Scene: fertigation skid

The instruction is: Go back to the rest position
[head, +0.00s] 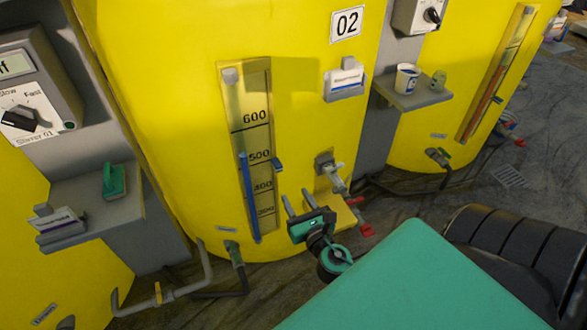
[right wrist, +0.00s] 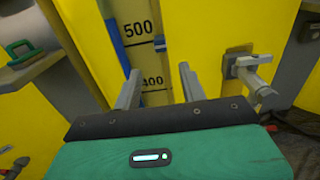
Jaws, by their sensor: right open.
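My right gripper (head: 298,203) is in front of the yellow tank (head: 160,90) marked 02, just right of its level gauge (head: 257,130). Its two fingers stand apart with nothing between them. In the right wrist view the open fingers (right wrist: 157,88) point at the gauge, near the 400 mark. A small metal tap (head: 332,170) is on the tank to the right of the gripper; it also shows in the right wrist view (right wrist: 252,78). My left gripper is in neither view.
Another shelf (head: 425,95) at right holds a white cup (head: 407,78). Pipes (head: 180,291) run low by the tank. Open floor (head: 480,185) lies at right.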

